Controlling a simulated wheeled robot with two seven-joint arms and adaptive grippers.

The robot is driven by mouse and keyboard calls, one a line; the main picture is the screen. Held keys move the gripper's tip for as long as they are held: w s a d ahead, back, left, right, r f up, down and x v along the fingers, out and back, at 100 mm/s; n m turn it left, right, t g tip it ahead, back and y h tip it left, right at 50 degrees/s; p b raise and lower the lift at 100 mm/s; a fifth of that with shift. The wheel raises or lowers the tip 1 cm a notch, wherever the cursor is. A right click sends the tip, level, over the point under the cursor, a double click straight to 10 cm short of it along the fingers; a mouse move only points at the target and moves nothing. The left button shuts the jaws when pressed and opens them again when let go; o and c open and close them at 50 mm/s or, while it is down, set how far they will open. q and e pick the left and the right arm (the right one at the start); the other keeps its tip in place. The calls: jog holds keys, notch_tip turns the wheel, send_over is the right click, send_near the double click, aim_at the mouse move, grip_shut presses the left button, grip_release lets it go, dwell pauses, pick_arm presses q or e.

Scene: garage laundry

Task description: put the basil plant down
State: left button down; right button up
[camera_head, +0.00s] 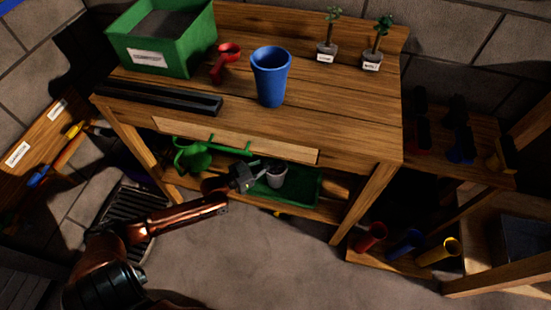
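Two small potted seedlings with white labels stand upright on the back right of the bench top. The right one (376,48) has fuller green leaves and its label may read basil, but the print is too small to be sure. The left one (327,38) is thinner. My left gripper (262,171) is low in front of the bench, at the lower shelf, with its fingers apart and nothing seen between them. A small grey pot (276,178) stands just right of its fingertips, by the green tray (305,187). My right gripper is not in view.
A green watering can (192,157) is on the lower shelf. The bench's right half is mostly clear.

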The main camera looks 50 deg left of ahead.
pick_arm(q)
jog(key=shift+f, duration=0.15)
jog(key=c, duration=2)
grip_release()
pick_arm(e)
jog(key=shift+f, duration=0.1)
